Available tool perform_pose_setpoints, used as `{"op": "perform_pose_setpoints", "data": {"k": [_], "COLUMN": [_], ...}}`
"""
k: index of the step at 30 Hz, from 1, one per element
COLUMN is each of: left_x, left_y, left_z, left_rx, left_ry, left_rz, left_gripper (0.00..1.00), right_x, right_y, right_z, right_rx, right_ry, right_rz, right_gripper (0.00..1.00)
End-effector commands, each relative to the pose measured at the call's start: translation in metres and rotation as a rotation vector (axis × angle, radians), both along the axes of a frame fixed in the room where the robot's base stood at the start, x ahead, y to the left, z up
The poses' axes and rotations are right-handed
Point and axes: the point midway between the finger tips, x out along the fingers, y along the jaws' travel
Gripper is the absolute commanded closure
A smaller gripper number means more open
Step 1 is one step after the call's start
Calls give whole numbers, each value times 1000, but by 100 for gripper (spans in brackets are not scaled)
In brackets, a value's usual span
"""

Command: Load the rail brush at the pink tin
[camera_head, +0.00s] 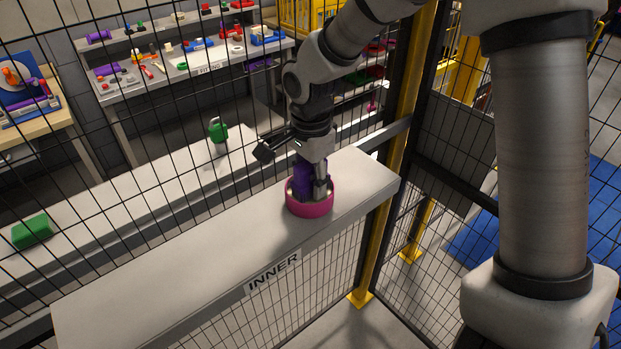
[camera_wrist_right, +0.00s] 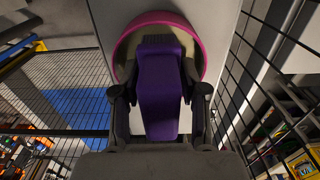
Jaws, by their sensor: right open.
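The pink tin (camera_head: 311,204) stands on the pale shelf marked INNER; its pink rim also shows in the right wrist view (camera_wrist_right: 160,16). A purple brush (camera_head: 301,180) stands upright in the tin, its lower end hidden inside. In the right wrist view the purple brush (camera_wrist_right: 160,85) lies between the two fingers. My right gripper (camera_head: 314,184) points down at the tin, open, with its fingers on either side of the brush. Whether a finger touches the brush, I cannot tell. My left gripper is not in view.
The INNER shelf (camera_head: 190,255) is otherwise bare. A wire mesh fence stands beyond it, with a yellow post (camera_head: 401,120) at the right. Behind the mesh, a second shelf holds a green block (camera_head: 32,231) and a green padlock-like item (camera_head: 218,131).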

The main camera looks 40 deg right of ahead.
Motion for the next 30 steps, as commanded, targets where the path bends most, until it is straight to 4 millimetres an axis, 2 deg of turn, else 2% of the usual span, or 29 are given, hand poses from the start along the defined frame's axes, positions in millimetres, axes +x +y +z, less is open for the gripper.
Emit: {"op": "perform_pose_setpoints", "data": {"k": [15,23,25,27,30], "left_x": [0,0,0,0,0], "left_y": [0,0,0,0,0], "left_z": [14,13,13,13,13], "left_rx": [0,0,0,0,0], "left_ry": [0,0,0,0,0], "left_rz": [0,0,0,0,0], "left_gripper": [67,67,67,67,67], "right_x": [0,0,0,0,0], "right_y": [0,0,0,0,0], "right_z": [14,13,13,13,13], "right_rx": [0,0,0,0,0], "right_ry": [0,0,0,0,0], "right_rz": [0,0,0,0,0], "right_gripper": [57,57,75,100,100]}}
